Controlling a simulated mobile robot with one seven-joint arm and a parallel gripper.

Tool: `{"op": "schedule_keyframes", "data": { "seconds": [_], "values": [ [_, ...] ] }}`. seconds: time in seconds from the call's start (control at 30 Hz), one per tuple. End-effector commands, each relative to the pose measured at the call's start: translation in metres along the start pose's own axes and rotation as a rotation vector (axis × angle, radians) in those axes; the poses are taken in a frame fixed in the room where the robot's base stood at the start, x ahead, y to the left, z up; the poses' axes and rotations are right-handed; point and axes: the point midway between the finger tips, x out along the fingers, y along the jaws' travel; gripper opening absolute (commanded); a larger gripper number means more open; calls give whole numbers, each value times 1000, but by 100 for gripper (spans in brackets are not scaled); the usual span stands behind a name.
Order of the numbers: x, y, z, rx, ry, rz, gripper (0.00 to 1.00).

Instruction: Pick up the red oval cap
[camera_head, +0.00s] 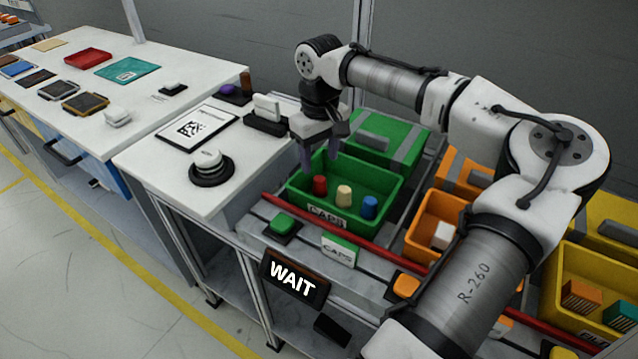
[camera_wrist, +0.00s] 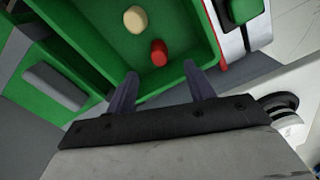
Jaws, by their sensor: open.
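The red oval cap (camera_head: 320,186) stands in the green bin (camera_head: 312,208) labelled CAPS, nearest its left end. It also shows in the wrist view (camera_wrist: 158,53), ahead of the fingers and roughly between their lines. A cream cap (camera_head: 344,196) stands beside it and also shows in the wrist view (camera_wrist: 135,19). A blue cap (camera_head: 369,207) is farther right in the bin. My gripper (camera_head: 320,160) is open and empty, pointing down above the bin's left end.
A green lidded box (camera_head: 390,140) stands behind the bin. An orange bin (camera_head: 420,232) is to its right. A red rail (camera_head: 375,238) runs along the front. A dark block with a white piece (camera_head: 266,112) and a round white knob (camera_head: 208,160) stand on the left table.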

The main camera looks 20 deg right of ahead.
Motion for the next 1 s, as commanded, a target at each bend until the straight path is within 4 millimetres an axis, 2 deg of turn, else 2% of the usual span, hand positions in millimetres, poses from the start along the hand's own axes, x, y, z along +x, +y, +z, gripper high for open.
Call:
{"op": "schedule_keyframes", "data": {
  "seconds": [0.1, 0.37, 0.7, 0.97, 1.0],
  "values": [
    [18, 0, 0, -2, -1, 1, 53],
    [36, 0, -1, -2, 0, 2, 53],
    [78, 2, -1, -2, 1, 2, 53],
    [82, 2, -1, -2, 2, 1, 53],
    [82, 2, -1, -2, 2, 1, 50]
  ]
}}
